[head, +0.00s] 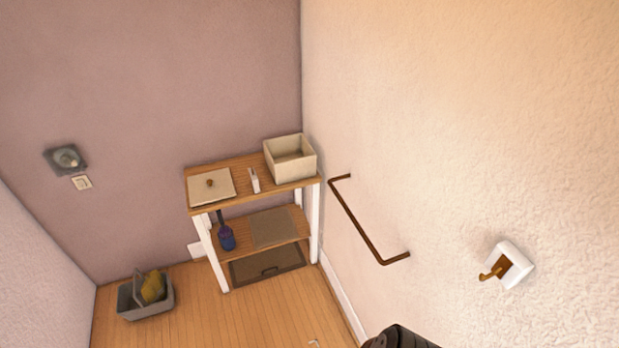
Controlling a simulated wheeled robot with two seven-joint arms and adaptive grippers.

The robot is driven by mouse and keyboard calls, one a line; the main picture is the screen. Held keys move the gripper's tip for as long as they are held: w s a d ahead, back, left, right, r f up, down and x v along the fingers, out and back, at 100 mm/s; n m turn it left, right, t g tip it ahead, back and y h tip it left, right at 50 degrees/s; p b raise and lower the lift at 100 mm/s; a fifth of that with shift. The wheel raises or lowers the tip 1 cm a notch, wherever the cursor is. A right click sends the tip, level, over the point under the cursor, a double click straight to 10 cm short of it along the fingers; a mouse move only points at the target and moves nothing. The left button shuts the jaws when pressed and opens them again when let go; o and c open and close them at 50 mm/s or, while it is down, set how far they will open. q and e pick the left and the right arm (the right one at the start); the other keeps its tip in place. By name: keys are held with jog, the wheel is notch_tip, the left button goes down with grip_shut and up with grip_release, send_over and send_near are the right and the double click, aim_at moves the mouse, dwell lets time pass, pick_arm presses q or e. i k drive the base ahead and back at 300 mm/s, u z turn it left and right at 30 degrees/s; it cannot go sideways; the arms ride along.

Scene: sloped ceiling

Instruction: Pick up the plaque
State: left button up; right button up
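I cannot tell for certain which thing is the plaque. A flat beige square panel with a small brown knob (212,187) lies on the left of the shelf unit's top board. A small upright white piece (254,180) stands to its right. A flat grey-brown rectangle (272,228) lies on the middle board. A black ridged part of my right arm (400,339) shows at the bottom edge, well short of the shelf; its fingers cannot be made out. My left gripper is not in view.
A grey bin (147,306) is on the floor at left. A brown rail (358,222) and a hook (503,267) project from the right wall.

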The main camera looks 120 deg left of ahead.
aim_at(254, 180)
jog(key=u, duration=4.4)
jog(key=k, duration=1.3)
jog(key=u, duration=0.7)
jog(key=i, duration=2.05)
jog(key=z, duration=0.95)
jog(key=i, duration=0.75)
jog(key=z, duration=1)
